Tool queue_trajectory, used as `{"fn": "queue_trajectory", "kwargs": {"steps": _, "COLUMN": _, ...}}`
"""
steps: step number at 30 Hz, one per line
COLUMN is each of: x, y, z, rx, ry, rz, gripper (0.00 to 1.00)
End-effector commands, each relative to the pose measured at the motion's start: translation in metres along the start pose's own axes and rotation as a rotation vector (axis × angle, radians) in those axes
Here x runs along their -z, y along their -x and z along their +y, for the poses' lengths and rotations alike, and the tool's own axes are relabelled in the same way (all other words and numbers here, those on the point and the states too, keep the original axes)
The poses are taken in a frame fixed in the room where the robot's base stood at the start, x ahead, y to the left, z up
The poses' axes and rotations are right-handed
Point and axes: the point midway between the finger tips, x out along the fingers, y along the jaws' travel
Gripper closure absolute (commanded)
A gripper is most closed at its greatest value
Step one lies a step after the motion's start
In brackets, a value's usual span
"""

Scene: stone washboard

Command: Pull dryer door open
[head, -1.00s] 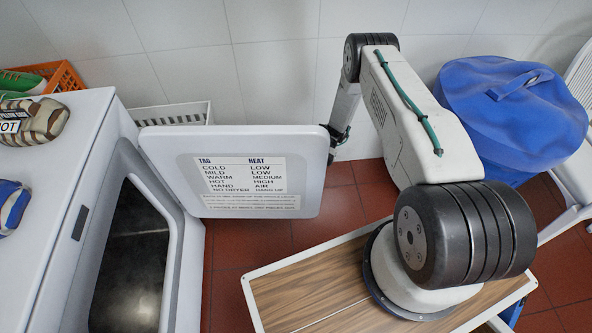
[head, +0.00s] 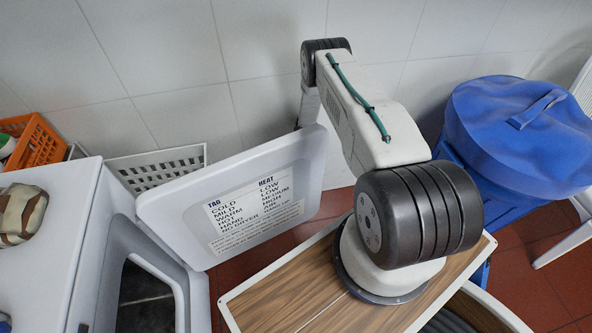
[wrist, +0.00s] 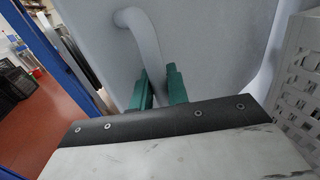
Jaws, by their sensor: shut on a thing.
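The white dryer door (head: 300,165) stands wide open, swung out from the dryer (head: 50,215) at the left of the head view. Its inner face carries a printed heat label (head: 250,212). The dark drum opening (head: 145,295) shows below the hinge side. In the wrist view, a curved white handle (wrist: 143,38) on the door's outer face (wrist: 205,40) comes down between the green fingers of my gripper (wrist: 159,88). My gripper is shut on this handle. In the head view, the door hides the gripper and the handle; my arm reaches behind its far edge.
A white slotted basket (head: 155,168) stands behind the door, close to the tiled wall (head: 160,60). An orange basket (head: 30,142) and a camouflage-patterned item (head: 22,213) are at the far left. A blue hamper (head: 520,135) stands at the right. Red floor (head: 555,285) shows at lower right.

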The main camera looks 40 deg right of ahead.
Motion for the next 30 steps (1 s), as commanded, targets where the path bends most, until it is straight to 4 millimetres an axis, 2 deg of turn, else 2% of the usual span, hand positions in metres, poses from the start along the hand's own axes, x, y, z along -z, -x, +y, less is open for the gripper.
{"fn": "queue_trajectory", "kwargs": {"steps": 9, "x": 0.001, "y": 0.002, "z": 0.002, "rx": -0.010, "ry": -0.003, "rz": 0.012, "gripper": 1.00}}
{"fn": "queue_trajectory", "kwargs": {"steps": 10, "x": 0.001, "y": 0.002, "z": 0.002, "rx": -0.010, "ry": -0.003, "rz": 0.012, "gripper": 0.81}}
{"fn": "queue_trajectory", "kwargs": {"steps": 12, "x": 0.001, "y": 0.002, "z": 0.001, "rx": -0.011, "ry": -0.003, "rz": 0.011, "gripper": 0.66}}
{"fn": "queue_trajectory", "kwargs": {"steps": 23, "x": -0.004, "y": 0.000, "z": -0.003, "rx": -0.014, "ry": -0.001, "rz": 0.009, "gripper": 0.66}}
{"fn": "queue_trajectory", "kwargs": {"steps": 29, "x": -0.035, "y": 0.000, "z": -0.004, "rx": -0.017, "ry": -0.001, "rz": 0.012, "gripper": 0.66}}
{"fn": "queue_trajectory", "kwargs": {"steps": 30, "x": -0.037, "y": -0.007, "z": 0.000, "rx": -0.016, "ry": -0.003, "rz": 0.007, "gripper": 0.66}}
